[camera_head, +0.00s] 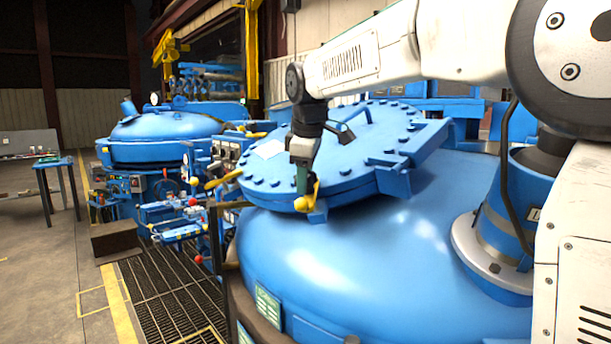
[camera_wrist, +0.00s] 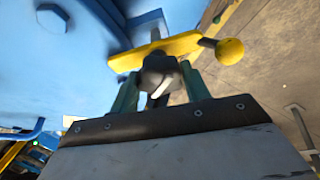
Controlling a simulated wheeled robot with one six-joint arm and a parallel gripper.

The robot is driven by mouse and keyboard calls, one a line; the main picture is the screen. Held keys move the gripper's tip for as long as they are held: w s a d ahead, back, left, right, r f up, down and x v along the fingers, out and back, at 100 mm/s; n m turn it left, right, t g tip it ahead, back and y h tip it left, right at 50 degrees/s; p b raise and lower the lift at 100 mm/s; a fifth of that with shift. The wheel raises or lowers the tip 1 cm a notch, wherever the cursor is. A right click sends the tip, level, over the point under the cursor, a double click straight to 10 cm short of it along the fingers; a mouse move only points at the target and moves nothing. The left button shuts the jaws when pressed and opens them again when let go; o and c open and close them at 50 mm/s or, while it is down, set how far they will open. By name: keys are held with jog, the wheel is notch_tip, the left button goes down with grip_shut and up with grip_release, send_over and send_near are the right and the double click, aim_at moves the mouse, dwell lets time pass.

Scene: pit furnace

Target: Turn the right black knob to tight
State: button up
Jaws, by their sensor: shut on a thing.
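My gripper (camera_head: 304,188) reaches down to the front edge of the blue bolted lid (camera_head: 350,165). In the wrist view, its two green fingers (camera_wrist: 160,92) stand on either side of a dark knob (camera_wrist: 158,68) and are shut on it. The knob sits against a yellow clamp bar (camera_wrist: 165,50) that ends in a yellow ball. In the head view, the yellow bar (camera_head: 311,196) shows just beside the fingertips, and the knob is hidden by them. Whether the knob is tight cannot be seen.
Another yellow handle (camera_head: 224,179) sticks out at the lid's left edge. The big blue furnace dome (camera_head: 400,235) lies below the lid. A second blue furnace (camera_head: 165,127) and piping stand at the left. A metal grating (camera_head: 165,300) covers the floor.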

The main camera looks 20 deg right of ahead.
jog(key=m+t+h, duration=0.1)
jog(key=m, duration=0.4)
jog(key=shift+a, duration=0.1)
jog(key=shift+m+t+h, duration=0.5)
jog(key=shift+m+h, duration=0.5)
jog(key=shift+m, duration=1.3)
jog(key=o, duration=1)
jog(key=shift+s+a, duration=0.1)
jog(key=v, duration=0.7)
jog(key=shift+r, duration=0.35)
